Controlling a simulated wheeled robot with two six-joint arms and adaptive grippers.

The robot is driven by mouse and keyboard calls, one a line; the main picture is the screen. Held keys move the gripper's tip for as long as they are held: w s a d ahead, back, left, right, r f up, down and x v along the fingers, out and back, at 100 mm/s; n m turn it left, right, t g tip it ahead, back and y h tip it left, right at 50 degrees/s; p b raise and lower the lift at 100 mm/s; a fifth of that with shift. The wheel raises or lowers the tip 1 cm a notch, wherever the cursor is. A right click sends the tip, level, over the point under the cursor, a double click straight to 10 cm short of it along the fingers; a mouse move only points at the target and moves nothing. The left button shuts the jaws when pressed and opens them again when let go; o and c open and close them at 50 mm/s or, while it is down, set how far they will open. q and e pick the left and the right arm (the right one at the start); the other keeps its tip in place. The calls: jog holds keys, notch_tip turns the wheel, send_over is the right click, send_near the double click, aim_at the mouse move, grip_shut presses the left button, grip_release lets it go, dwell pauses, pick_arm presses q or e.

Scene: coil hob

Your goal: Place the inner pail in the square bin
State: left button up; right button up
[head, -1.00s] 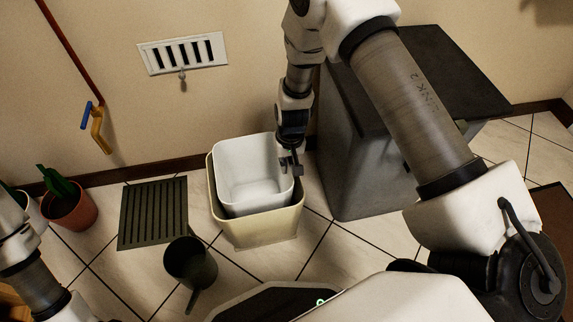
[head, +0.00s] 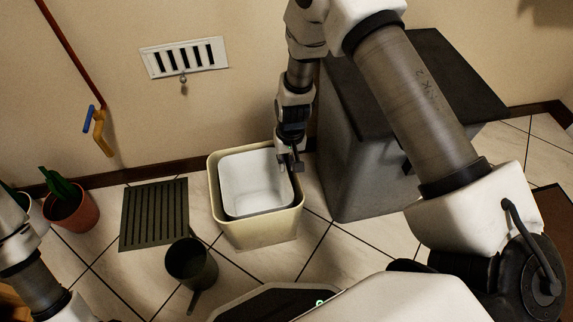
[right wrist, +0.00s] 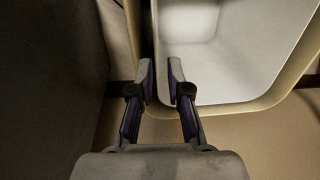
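The white inner pail (head: 254,181) sits inside the cream square bin (head: 262,232), its rim a little below the bin's rim. In the right wrist view the pail (right wrist: 225,75) shows with the bin's rim (right wrist: 262,102) around it. My right gripper (head: 290,165) is over the right side of the pail and bin. In the right wrist view its fingers (right wrist: 162,80) stand apart with a gap between them, near the pail's wall, and hold nothing. My left arm shows at the left edge of the head view; its fingers are out of view.
A grey cabinet with a dark top (head: 360,150) stands close to the right of the bin. A dark floor grate (head: 154,215) and a dark pot with a handle (head: 190,262) lie to the left. A potted plant (head: 72,208) is farther left. The wall is behind.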

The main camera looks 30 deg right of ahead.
notch_tip(320, 180, up, 10)
jog(key=p, duration=0.4)
jog(key=shift+n+h, duration=0.3)
jog(key=s+f, duration=0.4)
jog(key=s, duration=0.1)
jog(key=s+d+f, duration=0.1)
jog(key=s+f, duration=0.2)
jog(key=shift+s+b, duration=0.1)
jog(key=shift+b, duration=0.2)
jog(key=s+f+n, duration=0.1)
jog(key=s+f, duration=0.1)
jog(key=s, duration=0.6)
jog(key=s+f, duration=0.3)
jog(key=s, duration=0.5)
jog(key=shift+s+a+n, duration=0.25)
jog(key=shift+s+n, duration=0.05)
jog(key=shift+n, duration=0.1)
jog(key=shift+r, duration=0.1)
notch_tip(320, 180, up, 34)
jog(key=p, duration=3.4)
